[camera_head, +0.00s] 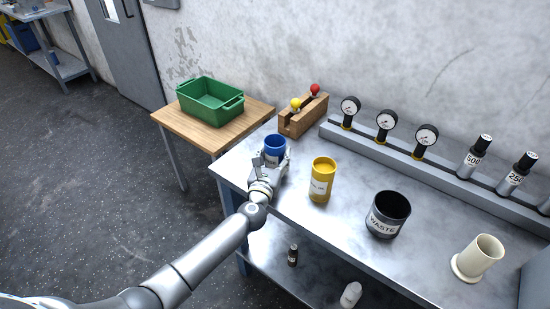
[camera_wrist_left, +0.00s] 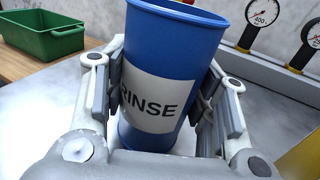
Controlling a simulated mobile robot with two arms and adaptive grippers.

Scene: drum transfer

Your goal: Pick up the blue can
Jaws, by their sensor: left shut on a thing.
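The blue can (camera_head: 275,143) stands upright at the left end of the metal table in the head view. In the left wrist view the blue can (camera_wrist_left: 178,55) fills the middle, with a white label reading RINSE. My left gripper (camera_head: 271,163) is shut on the can, with one finger on each side of it. The fingers also show in the left wrist view (camera_wrist_left: 160,95). I cannot tell whether the can's base touches the table. My right gripper is not in view.
A yellow can (camera_head: 321,180) stands close to the right, then a black WASTE bin (camera_head: 387,215) and a cream cylinder (camera_head: 478,259). A wooden block (camera_head: 303,116) with red and yellow knobs and several gauges line the back. A green crate (camera_head: 211,101) sits on a wooden table (camera_head: 177,125).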

